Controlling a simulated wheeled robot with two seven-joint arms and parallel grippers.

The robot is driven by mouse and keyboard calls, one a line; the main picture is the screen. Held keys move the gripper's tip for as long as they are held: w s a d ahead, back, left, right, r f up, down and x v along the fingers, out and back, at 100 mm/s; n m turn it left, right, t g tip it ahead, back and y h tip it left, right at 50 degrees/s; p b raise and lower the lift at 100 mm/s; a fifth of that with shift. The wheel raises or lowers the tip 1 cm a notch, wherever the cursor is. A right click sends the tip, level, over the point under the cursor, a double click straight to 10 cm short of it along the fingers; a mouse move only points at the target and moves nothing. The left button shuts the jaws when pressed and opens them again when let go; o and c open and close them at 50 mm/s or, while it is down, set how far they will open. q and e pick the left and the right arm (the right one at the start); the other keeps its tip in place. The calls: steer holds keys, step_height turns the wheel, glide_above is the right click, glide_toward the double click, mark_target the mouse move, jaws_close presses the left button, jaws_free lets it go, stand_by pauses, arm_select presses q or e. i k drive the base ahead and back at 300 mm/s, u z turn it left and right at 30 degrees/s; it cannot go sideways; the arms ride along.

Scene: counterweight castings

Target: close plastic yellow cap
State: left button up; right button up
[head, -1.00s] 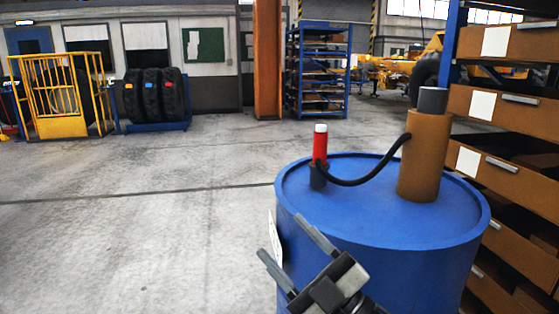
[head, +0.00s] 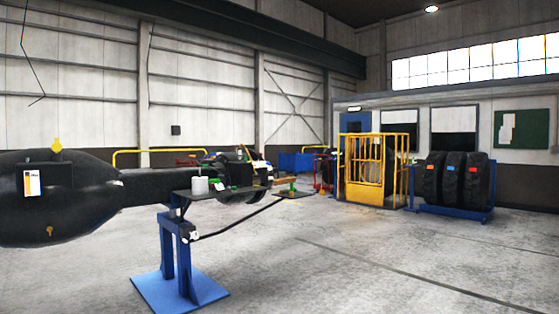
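A small yellow cap-like piece (head: 56,146) stands up on top of the large black rounded casting (head: 85,205) at the left. A second small yellow piece (head: 50,231) sits low on the casting's front face. I cannot tell from here which of the two is the plastic cap, or whether either is open or closed. Neither of my grippers is in view.
A blue stand (head: 180,265) supports a dark shelf with a white cylinder (head: 200,186) beside the casting's black shaft. A yellow cage (head: 362,170) and upright black tyres (head: 452,182) stand farther back. The concrete floor (head: 340,270) at centre and right is clear.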

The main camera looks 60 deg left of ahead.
mark_target(56, 147)
steer(key=u, duration=0.85)
steer(key=k, duration=1.15)
steer(key=u, duration=2)
steer(key=i, duration=0.6)
steer(key=u, duration=1.1)
steer(key=i, duration=2.45)
steer(key=z, duration=0.85)
steer(key=i, duration=1.1)
steer(key=z, duration=0.7)
steer(key=k, duration=0.4)
steer(key=u, duration=0.45)
steer(key=i, duration=0.7)
